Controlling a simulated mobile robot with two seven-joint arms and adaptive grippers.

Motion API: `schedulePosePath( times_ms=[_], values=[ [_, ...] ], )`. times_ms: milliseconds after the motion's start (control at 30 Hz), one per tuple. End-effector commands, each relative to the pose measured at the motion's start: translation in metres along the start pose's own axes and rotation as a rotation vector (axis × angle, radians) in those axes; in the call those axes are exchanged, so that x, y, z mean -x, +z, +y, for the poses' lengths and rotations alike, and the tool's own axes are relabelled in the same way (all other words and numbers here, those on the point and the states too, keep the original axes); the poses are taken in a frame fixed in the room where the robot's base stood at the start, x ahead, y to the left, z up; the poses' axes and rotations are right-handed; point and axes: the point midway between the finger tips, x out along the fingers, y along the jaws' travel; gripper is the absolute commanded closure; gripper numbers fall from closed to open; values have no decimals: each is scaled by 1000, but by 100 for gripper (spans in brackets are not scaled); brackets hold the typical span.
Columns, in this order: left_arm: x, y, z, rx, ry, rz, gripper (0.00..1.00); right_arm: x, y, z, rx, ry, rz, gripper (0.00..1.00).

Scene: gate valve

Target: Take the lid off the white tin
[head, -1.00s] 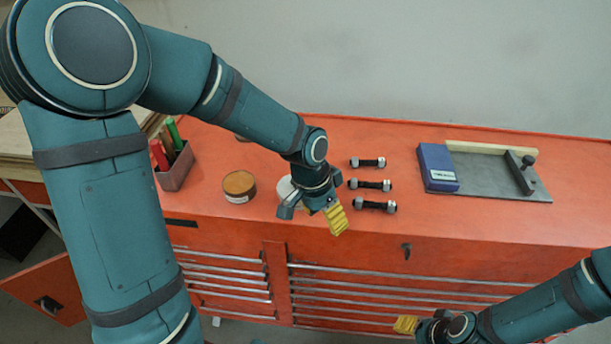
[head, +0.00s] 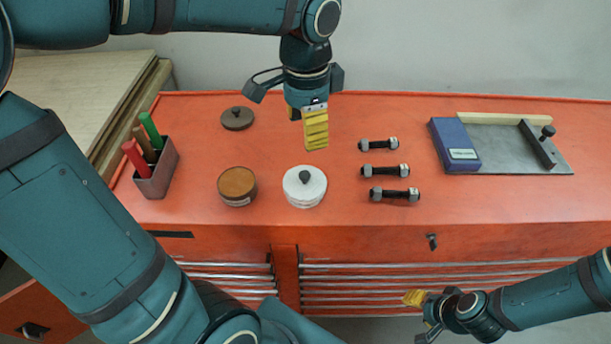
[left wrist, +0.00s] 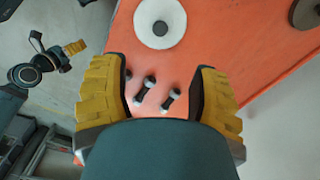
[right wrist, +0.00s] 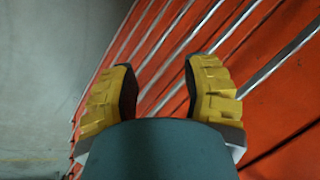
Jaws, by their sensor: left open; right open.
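The white tin (head: 304,193) stands upright on the red cabinet top, near its front edge. Its white lid (head: 290,184) is on it, with a dark knob (head: 305,177) in the middle. The tin also shows from above in the left wrist view (left wrist: 147,34). My left gripper (head: 316,140) is above the cabinet top, behind the tin in the head view, open and empty, apart from the lid. My right gripper (head: 415,312) is low in front of the cabinet, open and empty; its fingers show in the right wrist view (right wrist: 160,95).
A brown tin (head: 237,187) stands left of the white tin, and a dark knobbed lid (head: 237,118) lies behind. Several bolts (head: 385,171) lie to the right. A bin of handled tools (head: 157,170) is far left. A plate with a blue box (head: 455,145) is at right.

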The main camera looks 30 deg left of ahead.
Motion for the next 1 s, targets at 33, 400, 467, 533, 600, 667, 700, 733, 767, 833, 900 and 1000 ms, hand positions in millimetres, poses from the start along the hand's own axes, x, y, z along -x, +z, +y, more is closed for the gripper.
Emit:
schedulePosePath(
  times_ms=[33, 400, 467, 533, 600, 667, 700, 733, 767, 833, 900, 1000],
  values=[
    [-8, 1, 0, 0, 2, -3, 39, -2, 1, 1, 0, 0, -2, 53],
    [-72, 1, 0, 2, 3, -3, 39, -15, 7, 6, 4, -2, -15, 53],
    [-78, 1, 0, 2, 3, -2, 39, -16, 8, 6, 5, -2, -16, 53],
    [-81, 0, 0, 2, 3, -1, 39, -16, 8, 6, 5, -2, -17, 53],
    [-84, 1, 0, 2, 2, -1, 39, -17, 8, 6, 5, -2, -17, 53],
    [-90, 1, 0, 2, 3, -2, 39, -18, 9, 7, 6, -2, -18, 53],
    [-95, 2, 0, 2, 3, -2, 39, -20, 10, 7, 6, -2, -20, 53],
    [-100, 2, 0, 2, 3, -2, 39, -21, 10, 8, 6, -2, -21, 53],
    [-104, 3, 0, 1, 3, -2, 39, -22, 11, 8, 7, -2, -22, 53],
    [-116, 4, 0, 1, 3, -2, 39, -25, 12, 10, 7, -3, -24, 53],
    [-125, 4, 0, 2, 4, -3, 39, -27, 13, 10, 8, -3, -26, 53],
    [-132, 4, -1, 2, 2, -1, 39, -29, 14, 11, 9, -3, -29, 53]
  ],
)
